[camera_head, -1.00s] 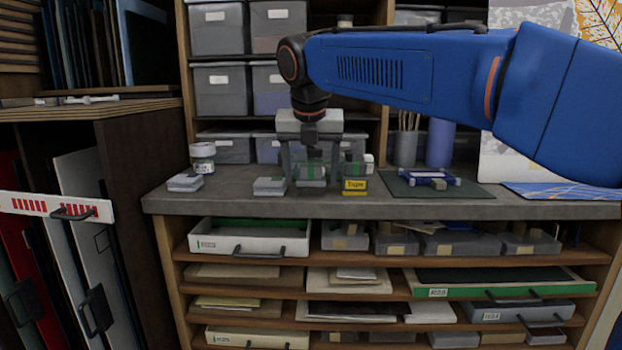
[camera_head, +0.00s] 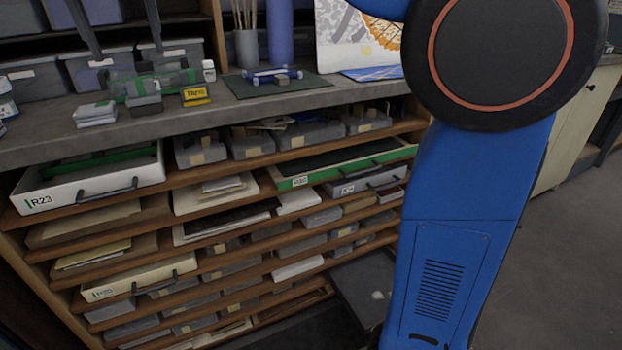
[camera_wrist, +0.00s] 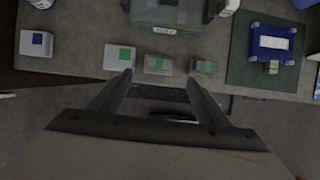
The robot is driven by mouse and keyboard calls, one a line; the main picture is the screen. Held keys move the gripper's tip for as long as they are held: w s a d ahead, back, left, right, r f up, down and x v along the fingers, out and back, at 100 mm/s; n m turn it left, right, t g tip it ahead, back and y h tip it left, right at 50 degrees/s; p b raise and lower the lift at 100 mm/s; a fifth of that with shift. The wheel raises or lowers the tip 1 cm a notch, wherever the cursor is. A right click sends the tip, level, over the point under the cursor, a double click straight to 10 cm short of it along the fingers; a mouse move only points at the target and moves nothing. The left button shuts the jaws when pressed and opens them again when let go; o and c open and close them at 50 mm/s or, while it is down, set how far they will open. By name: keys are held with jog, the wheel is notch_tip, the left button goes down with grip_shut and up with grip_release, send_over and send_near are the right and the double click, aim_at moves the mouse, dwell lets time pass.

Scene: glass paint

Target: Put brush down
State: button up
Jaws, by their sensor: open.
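No brush shows between my gripper's fingers. My gripper (camera_head: 128,54) is open and empty at the upper left of the head view, with its fingers pointing down over the counter (camera_head: 50,140). In the wrist view my gripper (camera_wrist: 160,78) has its fingers spread, with small blocks beyond the tips. Thin brush-like sticks (camera_head: 246,14) stand upright in a grey cup (camera_head: 246,48) at the back of the counter. A green see-through case (camera_head: 122,86) lies below my gripper. A blue-and-white rack (camera_head: 272,75) sits on a dark green mat (camera_head: 238,88).
A yellow tape box (camera_head: 196,95) and small blocks (camera_wrist: 120,57) sit along the counter's front. A purple cylinder (camera_head: 280,32) stands beside the cup. A white R23 drawer (camera_head: 75,197) juts out below.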

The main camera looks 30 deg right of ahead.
jog(key=s+d+f+m, duration=0.5)
jog(key=d+f+m, duration=0.25)
jog(key=d, duration=0.25)
jog(key=s+d+f+m, duration=0.4)
jog(key=d+f+m, duration=0.3)
jog(key=d+m, duration=0.2)
jog(key=s+d+f+m, duration=0.5)
jog(key=s+f+m, duration=0.3)
jog(key=f, duration=0.3)
jog(key=s+d+f+m, duration=0.5)
jog(key=s+f+m, duration=0.3)
jog(key=f+m, duration=0.3)
jog(key=shift+s+d+f, duration=0.35)
jog(key=shift+f, duration=0.25)
